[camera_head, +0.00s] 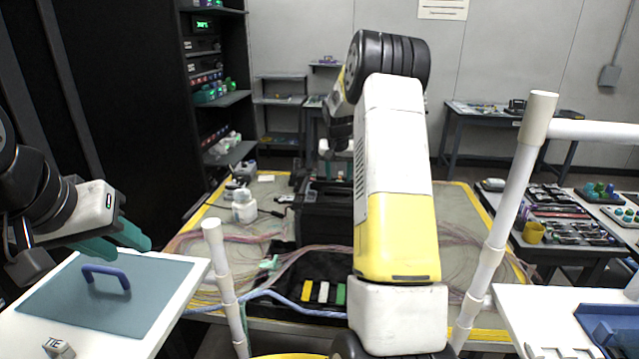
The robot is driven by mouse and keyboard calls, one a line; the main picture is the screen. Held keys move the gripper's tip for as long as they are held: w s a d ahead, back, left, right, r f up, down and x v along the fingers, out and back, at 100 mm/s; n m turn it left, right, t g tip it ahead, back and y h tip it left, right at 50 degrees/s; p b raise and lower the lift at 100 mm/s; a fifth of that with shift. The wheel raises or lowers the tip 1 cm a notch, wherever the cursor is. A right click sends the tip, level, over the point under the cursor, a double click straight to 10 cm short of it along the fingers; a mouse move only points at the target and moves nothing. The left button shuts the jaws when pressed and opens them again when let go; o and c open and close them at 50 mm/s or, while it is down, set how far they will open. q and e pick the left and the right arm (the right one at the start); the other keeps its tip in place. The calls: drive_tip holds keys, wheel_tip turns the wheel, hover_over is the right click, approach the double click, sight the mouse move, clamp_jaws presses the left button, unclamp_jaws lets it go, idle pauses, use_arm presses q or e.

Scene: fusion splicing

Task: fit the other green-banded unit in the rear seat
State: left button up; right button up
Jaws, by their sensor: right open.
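On a black mat (278,275) in the middle of the worktable lie yellow, white and green strips; the green strip (340,294) is the rightmost. I cannot tell whether it is a green-banded unit. A black boxy device (322,215) stands behind them, partly hidden by my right arm; no rear seat can be made out. My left gripper (122,242) hangs above the teal pad at left, its teal fingers apart and empty. My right gripper (337,148) is far back above the device, mostly behind my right arm, open.
Loose coloured fibres spread over the yellow-edged worktable (452,205). A white bottle (244,207) stands at its back left. White posts (503,215) rise in front. A blue handle (106,277) sits on the teal pad (150,285). A blue tray (610,325) is at right.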

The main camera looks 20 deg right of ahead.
drive_tip(key=s+a+r+n+t+y, duration=0.1)
drive_tip(key=s+a+r, duration=0.6)
drive_tip(key=s+r, duration=0.25)
drive_tip(key=s+a+r+n+y, duration=0.1)
drive_tip(key=s+a+r+n, duration=0.1)
drive_tip(key=s+a+r, duration=0.7)
drive_tip(key=s+a+f+n+y, duration=0.1)
drive_tip(key=s+a+f, duration=0.1)
drive_tip(key=s, duration=0.9)
drive_tip(key=s+a+f+n+t+y, duration=0.1)
drive_tip(key=s+a+f, duration=0.1)
drive_tip(key=s, duration=0.8)
drive_tip(key=shift+s+a+n, duration=0.35)
drive_tip(key=shift+a+n, duration=0.05)
drive_tip(key=shift+a, duration=0.15)
drive_tip(key=shift+c, duration=0.3)
